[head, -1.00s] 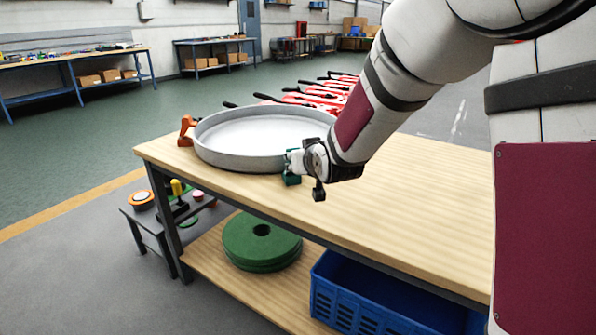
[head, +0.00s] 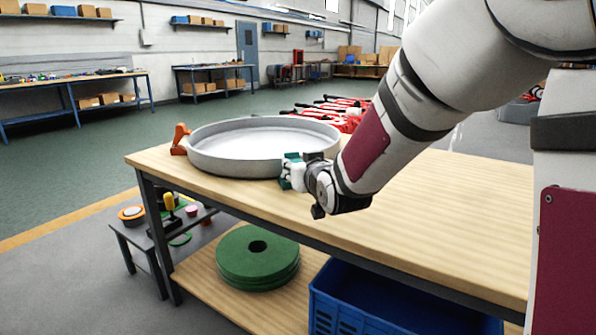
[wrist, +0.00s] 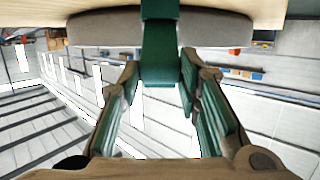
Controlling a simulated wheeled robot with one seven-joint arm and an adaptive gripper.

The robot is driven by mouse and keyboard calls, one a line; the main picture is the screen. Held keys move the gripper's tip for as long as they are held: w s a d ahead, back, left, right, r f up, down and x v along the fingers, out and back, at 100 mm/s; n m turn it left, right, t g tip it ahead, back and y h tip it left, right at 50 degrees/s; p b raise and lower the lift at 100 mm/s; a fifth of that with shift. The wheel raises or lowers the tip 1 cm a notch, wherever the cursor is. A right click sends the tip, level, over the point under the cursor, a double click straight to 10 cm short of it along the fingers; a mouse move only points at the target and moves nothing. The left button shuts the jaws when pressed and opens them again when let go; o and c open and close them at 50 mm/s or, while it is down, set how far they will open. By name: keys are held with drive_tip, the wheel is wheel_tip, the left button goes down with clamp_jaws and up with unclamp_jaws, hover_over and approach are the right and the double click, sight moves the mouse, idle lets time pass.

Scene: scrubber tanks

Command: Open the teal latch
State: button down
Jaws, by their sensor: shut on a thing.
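The teal latch (wrist: 160,45) is at the top middle of the wrist view, against the side of a round grey tank (wrist: 95,28). My gripper (wrist: 160,72) is shut on the latch, with a finger on either side of it. In the head view the grey tank (head: 225,160) rests on a wooden bench, and my gripper (head: 288,172) is at its near right side. Teal parts (head: 292,157) show there, but the gripper hides much of the latch. An orange latch (head: 180,138) stands at the tank's left side.
The wooden bench top (head: 440,215) is clear to the right of the tank. Green pads (head: 235,268) and a blue crate (head: 350,310) are below it. A small side table (head: 125,228) stands at the left. Red-and-black items (head: 345,112) are behind the tank.

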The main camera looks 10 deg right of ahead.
drive_tip(key=c, duration=1.2)
unclamp_jaws()
drive_tip(key=shift+o, duration=0.2)
drive_tip(key=v, duration=1.2)
